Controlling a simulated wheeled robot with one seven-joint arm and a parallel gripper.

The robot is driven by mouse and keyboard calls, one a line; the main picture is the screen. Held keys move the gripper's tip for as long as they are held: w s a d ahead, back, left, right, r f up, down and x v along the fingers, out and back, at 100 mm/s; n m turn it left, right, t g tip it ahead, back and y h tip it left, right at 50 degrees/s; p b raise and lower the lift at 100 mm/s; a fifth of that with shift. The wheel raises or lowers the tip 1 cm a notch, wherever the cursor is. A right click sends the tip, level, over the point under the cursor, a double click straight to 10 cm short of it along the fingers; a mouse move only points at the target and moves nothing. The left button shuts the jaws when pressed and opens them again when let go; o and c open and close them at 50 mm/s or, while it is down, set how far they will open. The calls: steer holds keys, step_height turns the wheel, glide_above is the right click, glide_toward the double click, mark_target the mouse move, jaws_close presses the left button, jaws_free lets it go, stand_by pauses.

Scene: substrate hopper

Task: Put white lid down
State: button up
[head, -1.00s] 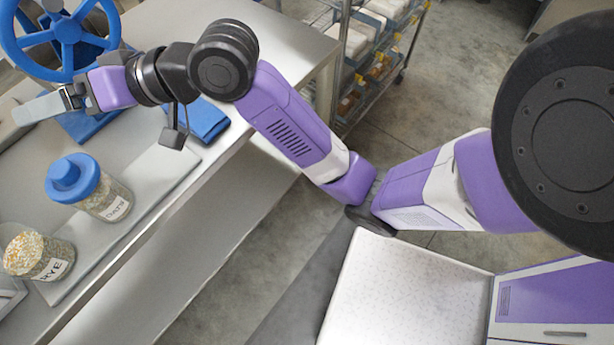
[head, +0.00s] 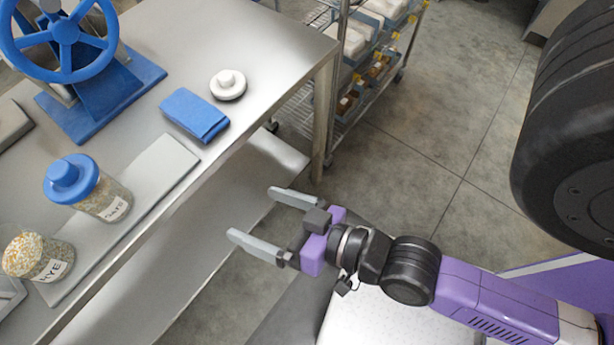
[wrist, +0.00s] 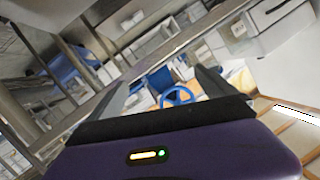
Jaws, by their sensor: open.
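The white lid (head: 228,85), a round disc with a knob on top and a dark rim edge, lies on the steel bench near its right edge, beside a folded blue cloth. My gripper (head: 258,222) is open and empty, off the bench over the floor side, well apart from the lid. The wrist view shows the two fingers spread with nothing between them; I cannot make out the lid there.
A jar with a blue lid (head: 88,188) and an open jar labelled RYE (head: 38,256) stand on the bench. A blue cloth (head: 195,114) lies beside the white lid. A blue handwheel machine (head: 85,95) stands behind. A wire rack (head: 355,60) stands beyond the bench.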

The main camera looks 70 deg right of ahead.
steer(key=s+d+r+n, duration=0.1)
steer(key=s+n, duration=0.4)
steer(key=s, duration=0.5)
steer(key=shift+d+r+y, duration=0.25)
steer(key=shift+d+y, duration=0.15)
steer(key=shift+d, duration=0.5)
